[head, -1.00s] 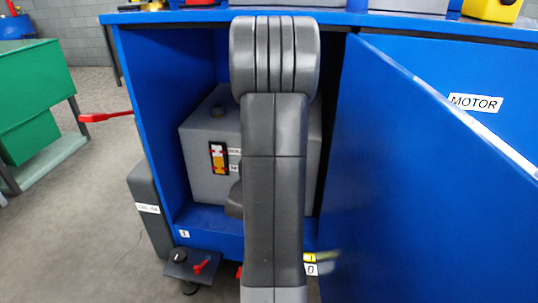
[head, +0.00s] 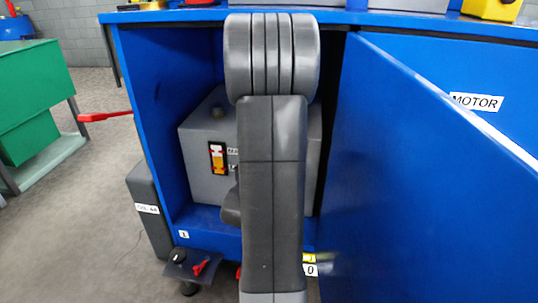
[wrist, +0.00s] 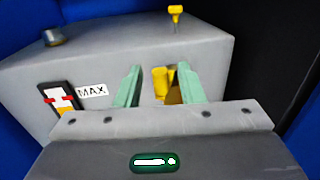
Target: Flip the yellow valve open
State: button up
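A yellow valve (wrist: 160,83) shows in the wrist view on the front of a grey tank (wrist: 130,58); its lower part is partly hidden by my gripper. My gripper (wrist: 159,82) has two pale green fingers, one on each side of the valve, spread apart with a gap between them. I cannot tell how near the fingertips are to the valve in depth. In the head view the grey tank (head: 203,165) sits inside a blue cabinet; my arm hides the valve and the gripper there.
A blue door (head: 430,190) marked MOTOR stands open on the right. The blue cabinet wall (head: 150,120) bounds the left. The tank has a level gauge (wrist: 58,100), a cap (wrist: 52,36) and a yellow-handled dipstick (wrist: 175,15) on top. A red handle (head: 105,115) sticks out left.

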jog(key=b+v, duration=0.1)
jog(key=v, duration=0.9)
jog(key=shift+w+d+f, duration=0.1)
jog(key=shift+d, duration=0.05)
